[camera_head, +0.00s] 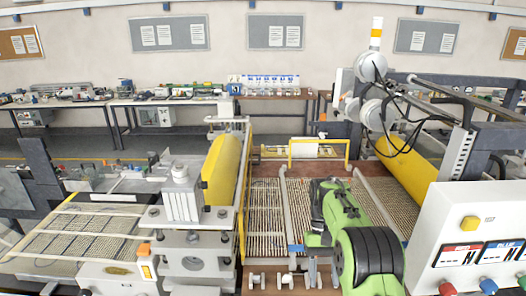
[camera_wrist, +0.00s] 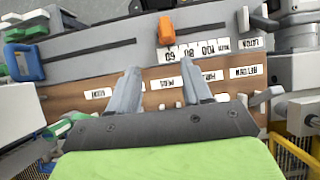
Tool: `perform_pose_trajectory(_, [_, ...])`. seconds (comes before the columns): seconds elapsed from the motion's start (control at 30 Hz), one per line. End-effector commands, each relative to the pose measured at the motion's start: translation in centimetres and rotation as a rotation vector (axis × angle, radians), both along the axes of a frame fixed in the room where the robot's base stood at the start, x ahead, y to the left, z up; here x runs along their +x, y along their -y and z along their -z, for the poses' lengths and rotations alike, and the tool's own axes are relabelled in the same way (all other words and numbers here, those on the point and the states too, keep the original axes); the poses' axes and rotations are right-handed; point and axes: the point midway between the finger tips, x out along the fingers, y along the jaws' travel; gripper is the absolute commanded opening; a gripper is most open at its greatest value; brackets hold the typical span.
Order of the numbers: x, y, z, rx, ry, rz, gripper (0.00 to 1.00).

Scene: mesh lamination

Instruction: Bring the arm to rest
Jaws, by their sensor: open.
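My green and black arm (camera_head: 345,225) reaches over the slatted bed of the laminating machine in the head view. My gripper (camera_wrist: 160,68) shows in the wrist view with its two grey fingers apart. Nothing is held between the fingers. The fingers hang over a brown panel (camera_wrist: 70,103) with white labels. I cannot tell how far the tips are above it. In the head view the gripper's fingers are hidden or too small to make out.
The wrist view shows an orange slider (camera_wrist: 166,31) by a numbered scale and a blue handle (camera_wrist: 24,62). The head view shows yellow rollers (camera_head: 222,170), a slatted bed (camera_head: 265,215), and a white control box (camera_head: 478,225) close on the right. Benches (camera_head: 165,101) stand along the back wall.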

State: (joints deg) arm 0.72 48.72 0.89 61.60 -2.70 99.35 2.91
Motion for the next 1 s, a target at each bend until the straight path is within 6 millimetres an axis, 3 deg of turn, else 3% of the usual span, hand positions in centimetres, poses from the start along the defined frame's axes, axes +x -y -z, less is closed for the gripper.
perform_pose_trajectory(0.27, [-3.0,-0.1,-4.8,0.002,0.187,0.001,0.49])
perform_pose_trajectory(0.37, [-5.3,-0.2,-6.7,0.002,0.289,0.001,0.49])
perform_pose_trajectory(0.53, [-11.6,-0.2,-9.1,0.002,0.519,0.001,0.49])
perform_pose_trajectory(0.67, [-17.0,-0.1,-8.9,0.001,0.699,0.001,0.49])
perform_pose_trajectory(0.8, [-22.2,0.0,-6.8,-0.001,0.877,0.001,0.49])
perform_pose_trajectory(0.9, [-24.4,0.1,-5.3,-0.002,0.963,-0.001,0.49])
perform_pose_trajectory(1.0, [-25.3,0.1,-4.5,-0.003,1.006,-0.001,0.49])
